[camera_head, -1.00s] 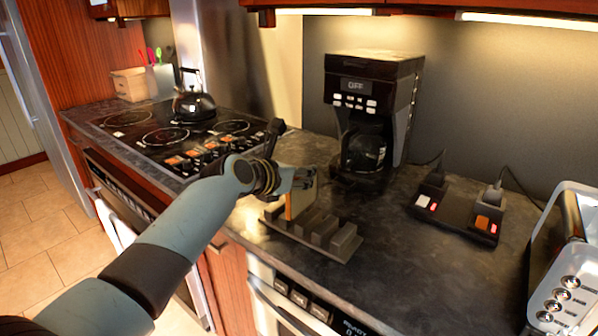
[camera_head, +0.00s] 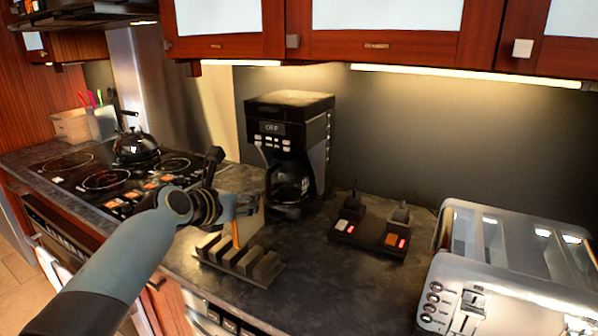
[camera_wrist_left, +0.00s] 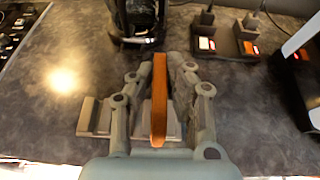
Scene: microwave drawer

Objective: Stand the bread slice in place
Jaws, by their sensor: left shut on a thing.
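The bread slice (camera_head: 252,227) is upright, with a pale face and an orange-brown crust edge. My left gripper (camera_head: 248,204) is shut on its upper part. In the left wrist view the slice (camera_wrist_left: 159,105) shows edge-on between the two fingers of the gripper (camera_wrist_left: 160,72). A dark slotted rack (camera_head: 266,270) stands on the counter below it, and part of it shows in the wrist view (camera_wrist_left: 95,116). My right gripper is out of view.
A coffee maker (camera_head: 290,130) stands close behind the rack. A black block with plugs and lit switches (camera_head: 368,240) lies to the right, then a steel toaster (camera_head: 480,245). A kettle (camera_head: 134,147) sits on the stove at left. Counter between rack and toaster is clear.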

